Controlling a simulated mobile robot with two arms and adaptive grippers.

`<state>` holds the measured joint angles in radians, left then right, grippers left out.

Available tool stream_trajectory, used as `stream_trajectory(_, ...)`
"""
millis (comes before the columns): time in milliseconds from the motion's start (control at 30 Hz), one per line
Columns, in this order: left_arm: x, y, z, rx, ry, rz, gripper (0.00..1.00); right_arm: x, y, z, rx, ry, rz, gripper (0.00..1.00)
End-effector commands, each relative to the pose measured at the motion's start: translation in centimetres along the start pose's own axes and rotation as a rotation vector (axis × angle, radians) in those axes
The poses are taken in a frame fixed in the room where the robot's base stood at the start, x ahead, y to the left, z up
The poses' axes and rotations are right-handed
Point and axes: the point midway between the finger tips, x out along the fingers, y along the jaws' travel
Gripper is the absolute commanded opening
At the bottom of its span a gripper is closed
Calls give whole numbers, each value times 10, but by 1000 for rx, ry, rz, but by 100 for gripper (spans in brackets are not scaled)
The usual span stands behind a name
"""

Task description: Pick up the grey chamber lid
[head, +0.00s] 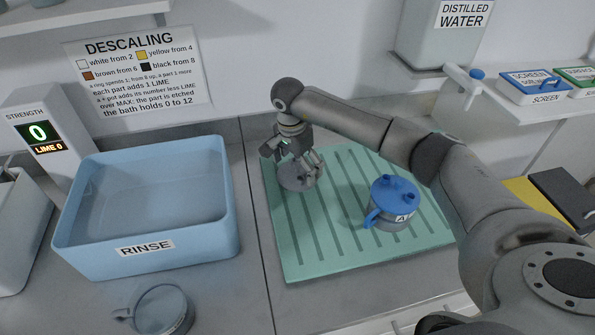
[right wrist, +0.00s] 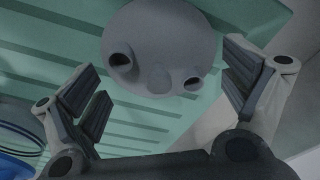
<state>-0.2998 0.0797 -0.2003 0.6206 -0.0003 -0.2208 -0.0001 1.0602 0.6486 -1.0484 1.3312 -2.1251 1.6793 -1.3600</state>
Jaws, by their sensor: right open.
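The grey chamber lid (head: 299,178) lies on the green ribbed mat (head: 330,250), near its left edge. In the right wrist view the lid (right wrist: 160,45) is a round grey disc with two port openings and a small knob between them. My right gripper (head: 303,167) is over the lid, pointing down, and partly hides it in the head view. In the right wrist view its fingers (right wrist: 165,92) are spread wide, with the lid ahead between and beyond them. It holds nothing. My left gripper is not in view.
A blue-lidded chamber (head: 392,200) with a label stands on the mat to the right. A distilled water tank (head: 440,40) is behind.

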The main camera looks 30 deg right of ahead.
Motion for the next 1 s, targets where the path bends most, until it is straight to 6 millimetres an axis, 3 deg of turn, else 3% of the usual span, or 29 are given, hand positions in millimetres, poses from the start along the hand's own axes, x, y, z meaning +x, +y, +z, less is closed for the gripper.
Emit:
stream_trajectory(100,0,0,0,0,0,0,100,0,0,0,0,0,-1,95)
stream_trajectory(533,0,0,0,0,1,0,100,0,0,0,0,0,0,40)
stream_trajectory(1000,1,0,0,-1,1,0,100,2,1,1,0,0,5,37)
